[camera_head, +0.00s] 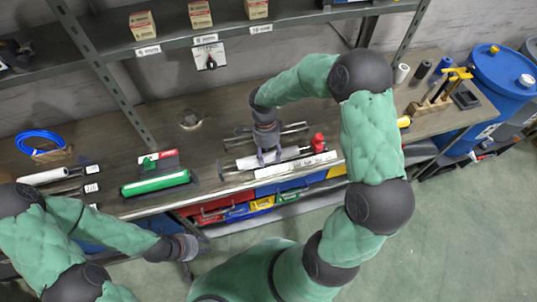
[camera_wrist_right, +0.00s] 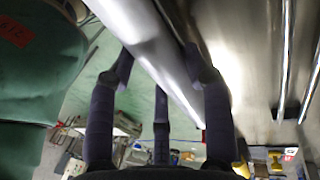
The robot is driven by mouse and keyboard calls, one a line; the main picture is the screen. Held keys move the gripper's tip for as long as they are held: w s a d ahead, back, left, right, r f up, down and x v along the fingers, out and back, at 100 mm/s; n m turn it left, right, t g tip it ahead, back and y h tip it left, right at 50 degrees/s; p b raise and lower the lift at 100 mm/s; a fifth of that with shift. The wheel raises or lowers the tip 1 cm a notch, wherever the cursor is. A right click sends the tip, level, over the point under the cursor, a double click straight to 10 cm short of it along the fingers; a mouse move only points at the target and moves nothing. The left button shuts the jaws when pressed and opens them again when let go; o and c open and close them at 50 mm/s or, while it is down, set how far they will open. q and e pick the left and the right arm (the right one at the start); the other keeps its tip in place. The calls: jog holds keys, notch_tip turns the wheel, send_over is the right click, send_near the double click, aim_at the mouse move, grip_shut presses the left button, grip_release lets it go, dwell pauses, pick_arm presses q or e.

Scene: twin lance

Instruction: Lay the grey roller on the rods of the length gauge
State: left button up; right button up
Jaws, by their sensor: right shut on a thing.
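My right gripper (camera_head: 268,158) is over the middle of the bench and shut on the grey roller (camera_head: 285,154), a long pale cylinder. In the right wrist view the roller (camera_wrist_right: 150,35) runs slantwise between the dark fingers of the gripper (camera_wrist_right: 160,90). The length gauge's rods (camera_head: 290,128) lie just behind the roller, roughly parallel to it. Two shiny rods (camera_wrist_right: 287,50) also show at the right of the wrist view, apart from the roller. My left gripper (camera_head: 188,247) is in front of the bench edge, away from these objects; its finger opening is unclear.
A green roller (camera_head: 155,184) lies on a stand to the left. A red object (camera_head: 318,142) stands by the roller's right end. A white roller (camera_head: 43,176) and blue cable (camera_head: 40,140) are at far left. A shelf with small boxes (camera_head: 200,14) overhangs the back.

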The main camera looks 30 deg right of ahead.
jog(key=o, duration=1.5)
jog(key=shift+o, duration=0.2)
jog(key=v, duration=1.2)
